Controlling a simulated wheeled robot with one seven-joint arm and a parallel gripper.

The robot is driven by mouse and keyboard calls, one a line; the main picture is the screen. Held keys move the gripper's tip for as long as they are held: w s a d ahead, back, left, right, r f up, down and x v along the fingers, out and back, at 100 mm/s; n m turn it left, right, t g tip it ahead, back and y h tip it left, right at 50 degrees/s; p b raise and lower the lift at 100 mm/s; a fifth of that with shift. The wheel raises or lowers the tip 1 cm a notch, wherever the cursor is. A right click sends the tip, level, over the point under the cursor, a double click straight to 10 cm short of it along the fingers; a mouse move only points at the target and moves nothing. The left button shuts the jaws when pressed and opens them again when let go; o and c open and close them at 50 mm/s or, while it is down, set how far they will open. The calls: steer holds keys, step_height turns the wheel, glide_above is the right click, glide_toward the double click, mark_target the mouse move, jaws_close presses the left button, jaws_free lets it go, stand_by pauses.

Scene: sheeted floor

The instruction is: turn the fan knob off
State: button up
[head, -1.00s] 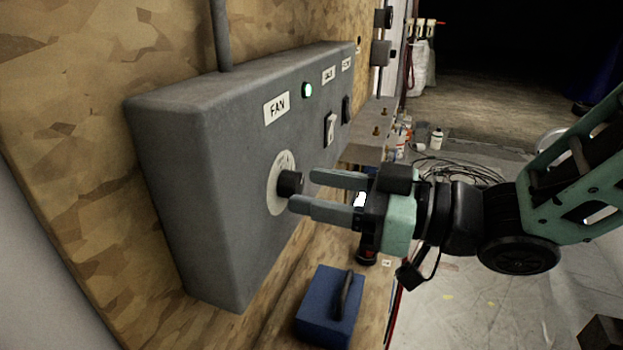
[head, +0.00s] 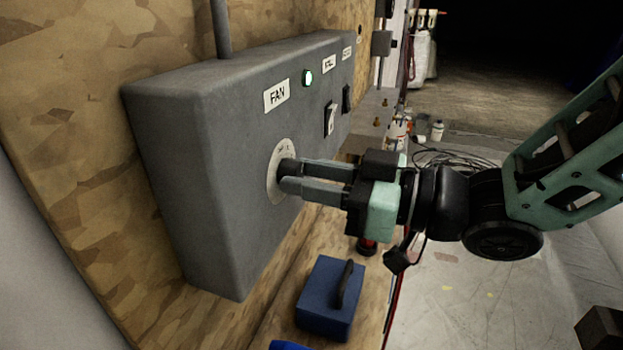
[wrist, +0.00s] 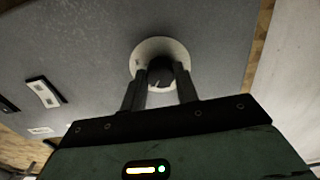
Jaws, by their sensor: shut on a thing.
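The fan knob is a black knob on a round pale dial plate (head: 274,188), below the FAN label (head: 277,95) on a grey control box (head: 200,150). My gripper (head: 287,176) reaches it from the right, its two fingers shut on the knob, which they mostly hide in the head view. In the wrist view the dark knob (wrist: 160,70) sits between the fingertips, with the pale plate (wrist: 143,52) around it. The knob's pointer and the dial marks are too small to read.
A blue box with a dark handle (head: 325,305) stands on the wooden bench below. Bottles (head: 437,131) and cables lie further back. The space left of the dial is clear.

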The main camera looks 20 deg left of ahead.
steer(key=n+b, duration=0.7)
steer(key=b, duration=0.2)
steer(key=shift+f, duration=0.1)
steer(key=shift+n+b, duration=0.4)
steer(key=o, duration=1)
steer(key=d, duration=0.5)
steer(key=s+d, duration=0.1)
steer(key=d, duration=0.5)
steer(key=d+b, duration=0.1)
steer(key=d, duration=0.5)
steer(key=shift+s+d, duration=0.15)
steer(key=shift+d, duration=0.05)
